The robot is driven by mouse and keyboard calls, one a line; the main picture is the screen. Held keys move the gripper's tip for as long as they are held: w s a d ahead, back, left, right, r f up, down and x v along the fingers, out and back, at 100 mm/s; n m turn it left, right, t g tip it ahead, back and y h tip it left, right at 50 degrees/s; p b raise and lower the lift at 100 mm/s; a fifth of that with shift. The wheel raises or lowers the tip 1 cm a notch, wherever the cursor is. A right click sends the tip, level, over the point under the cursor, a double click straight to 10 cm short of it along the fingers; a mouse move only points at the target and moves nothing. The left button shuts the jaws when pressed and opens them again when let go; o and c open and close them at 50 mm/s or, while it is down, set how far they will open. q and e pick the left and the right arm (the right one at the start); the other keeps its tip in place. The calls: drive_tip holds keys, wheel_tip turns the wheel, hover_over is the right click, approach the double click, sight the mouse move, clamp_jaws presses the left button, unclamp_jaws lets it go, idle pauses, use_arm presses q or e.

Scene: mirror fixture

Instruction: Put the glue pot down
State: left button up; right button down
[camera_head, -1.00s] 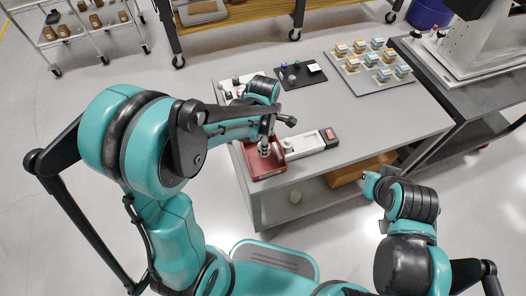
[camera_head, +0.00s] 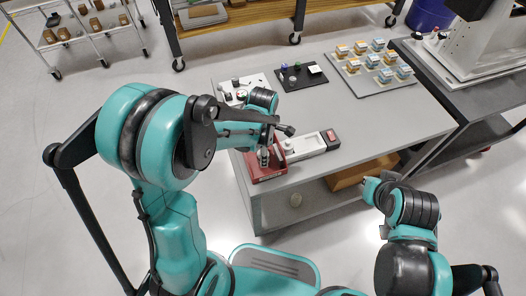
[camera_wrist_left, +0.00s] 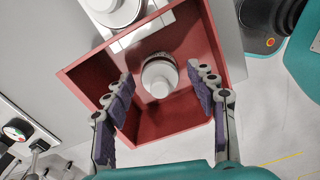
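The glue pot, a pale round pot with a ridged grey-white top (camera_wrist_left: 160,75), stands in the red open box (camera_wrist_left: 172,128), in the left wrist view. My left gripper (camera_wrist_left: 163,88) is open, its two dark-padded fingers on either side of the pot with gaps between. In the head view my left gripper (camera_head: 265,155) is low over the red box (camera_head: 268,176), at the table's near left corner, and the pot is hard to make out there. My right arm is at the right, away from the table top; its fingers do not show.
A white fixture (camera_head: 308,146) with a round pale part lies beside the box. Behind are a white panel (camera_head: 240,88), a dark mat with small parts (camera_head: 302,78) and a grey tray of several small blocks (camera_head: 372,68). The table's middle (camera_head: 375,115) is clear.

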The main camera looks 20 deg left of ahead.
use_arm(q)
drive_tip(key=shift+r+p, duration=0.3)
drive_tip(key=shift+r, duration=0.1)
wheel_tip(320, 180, up, 11)
drive_tip(key=p, duration=0.4)
drive_tip(key=s+a+r+m+t, duration=0.2)
drive_tip(key=s+m, duration=0.3)
drive_tip(key=m, duration=0.6)
drive_tip(key=s+a+r+m+t, duration=0.2)
drive_tip(key=s+r+m+t, duration=0.3)
drive_tip(key=m, duration=0.5)
drive_tip(key=shift+s+a+r+m, duration=0.15)
drive_tip(key=shift+a+r+m, duration=0.1)
drive_tip(key=shift+a+m, duration=0.15)
drive_tip(key=shift+f, duration=0.1)
drive_tip(key=shift+f+b, duration=0.3)
